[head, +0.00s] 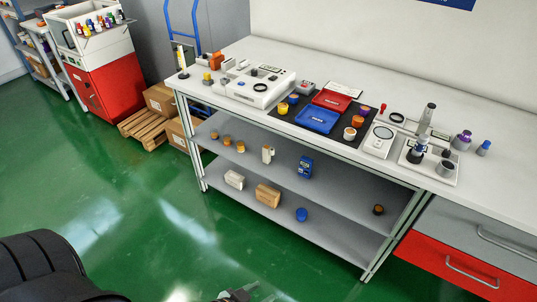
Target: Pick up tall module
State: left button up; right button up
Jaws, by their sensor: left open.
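I cannot tell for sure which thing is the tall module. Tall upright things in the head view are a grey cylinder (428,115) on a stand at the right of the bench, a slim white and yellow piece (182,57) at the bench's left end, and a pale piece (267,154) on the upper shelf. My left gripper (240,295) shows only partly at the bottom edge, low in front of the shelves. It is open and touches none of these. My right gripper is out of view.
The white bench (330,70) holds a red tray (332,101), a blue tray (317,117), a white machine (258,84) and small pots. Shelves under it hold boxes (268,194) and jars. Green floor (130,220) in front is clear.

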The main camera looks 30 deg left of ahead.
aim_at(267, 151)
jog(key=i+j, duration=0.2)
jog(key=j, duration=0.25)
jog(key=i+j, duration=0.15)
jog(key=j, duration=0.25)
jog(key=i+j, duration=0.2)
jog(key=j, duration=0.25)
jog(key=i+j+z, duration=0.1)
jog(key=j, duration=0.3)
jog(key=i+j, duration=0.25)
jog(key=j, duration=0.2)
jog(key=i+j, duration=0.15)
jog(key=j, duration=0.3)
jog(key=i+j, duration=0.2)
jog(key=j, duration=0.25)
jog(key=i+j, duration=0.15)
jog(key=j, duration=0.3)
jog(key=z, duration=0.05)
